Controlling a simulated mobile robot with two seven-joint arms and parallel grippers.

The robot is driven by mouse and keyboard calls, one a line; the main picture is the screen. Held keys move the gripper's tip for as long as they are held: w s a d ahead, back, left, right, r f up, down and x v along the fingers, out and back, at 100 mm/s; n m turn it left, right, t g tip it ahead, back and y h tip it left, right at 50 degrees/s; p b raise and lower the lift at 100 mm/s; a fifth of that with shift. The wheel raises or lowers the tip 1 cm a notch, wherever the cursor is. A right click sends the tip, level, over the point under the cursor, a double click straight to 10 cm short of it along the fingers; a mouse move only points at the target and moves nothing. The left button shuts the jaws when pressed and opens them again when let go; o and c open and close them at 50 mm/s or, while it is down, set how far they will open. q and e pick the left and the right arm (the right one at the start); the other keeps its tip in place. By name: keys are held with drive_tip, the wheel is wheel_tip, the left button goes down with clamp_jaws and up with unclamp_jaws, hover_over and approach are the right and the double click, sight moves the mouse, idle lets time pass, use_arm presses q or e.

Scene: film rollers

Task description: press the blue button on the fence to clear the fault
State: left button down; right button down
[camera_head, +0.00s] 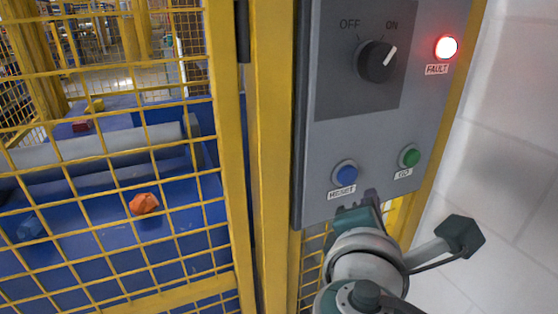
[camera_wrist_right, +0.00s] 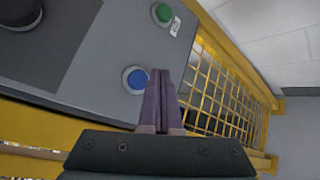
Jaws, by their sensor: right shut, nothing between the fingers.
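A blue button (camera_head: 346,172) with a label reading RESET sits low on the grey control panel (camera_head: 330,208) on the yellow fence. It also shows in the right wrist view (camera_wrist_right: 136,80). My right gripper (camera_head: 371,198) is shut and empty just below and right of the blue button in the head view. In the right wrist view its fingertips (camera_wrist_right: 159,74) are beside the button, overlapping its edge; I cannot tell whether they touch the panel. The red FAULT lamp (camera_head: 446,47) is lit at the panel's upper right. My left gripper is not in view.
A green button (camera_head: 409,157) labelled GO is right of the blue one. A dark OFF/ON knob (camera_head: 378,61) is above, pointing toward ON. Yellow fence mesh (camera_head: 130,150) fills the left, with grey rollers (camera_head: 100,147) and an orange lump (camera_head: 143,204) behind it.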

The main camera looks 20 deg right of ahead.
sight(348, 176)
drive_tip(key=shift+w+a+b, duration=0.1)
drive_tip(key=shift+w+b, duration=0.25)
drive_tip(key=shift+w, duration=0.85)
idle(1.0)
drive_tip(key=shift+w, duration=0.1)
drive_tip(key=shift+w, duration=0.3)
idle(0.4)
